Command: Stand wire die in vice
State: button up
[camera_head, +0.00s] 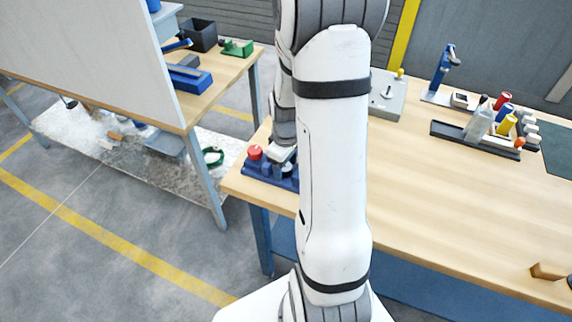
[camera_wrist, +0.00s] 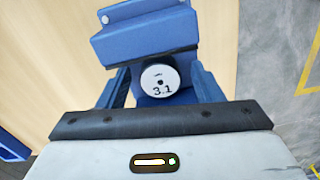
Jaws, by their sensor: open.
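The wire die (camera_wrist: 160,79), a small round piece with a white face marked 3.1 and a dark rim, shows in the wrist view with its face towards the camera. It sits against a blue fixture (camera_wrist: 145,40) with pale bolt heads, which looks like the vice. My gripper (camera_head: 284,156) is open, low over the bench's left corner, with its fingers on either side of the die. Whether they touch it I cannot tell. In the head view my arm and gripper hide the die and part of the blue fixture (camera_head: 262,173).
A red knob-like part (camera_head: 255,152) stands by the fixture, near the edge of the wooden bench (camera_head: 450,215). A grey box (camera_head: 385,97), a blue stand (camera_head: 443,75) and a dark tray (camera_head: 470,140) of bottles stand farther back. Bench is clear at front centre.

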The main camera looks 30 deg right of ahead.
aim_at(286, 167)
notch_tip(286, 167, up, 12)
jog(key=s+a+r+m+t, duration=0.3)
jog(key=s+a+r+m, duration=0.2)
jog(key=s+a+r, duration=0.3)
jog(key=s+a, duration=0.4)
jog(key=shift+s+a+m, duration=0.15)
jog(key=shift+s+m, duration=0.15)
jog(key=shift+m, duration=0.1)
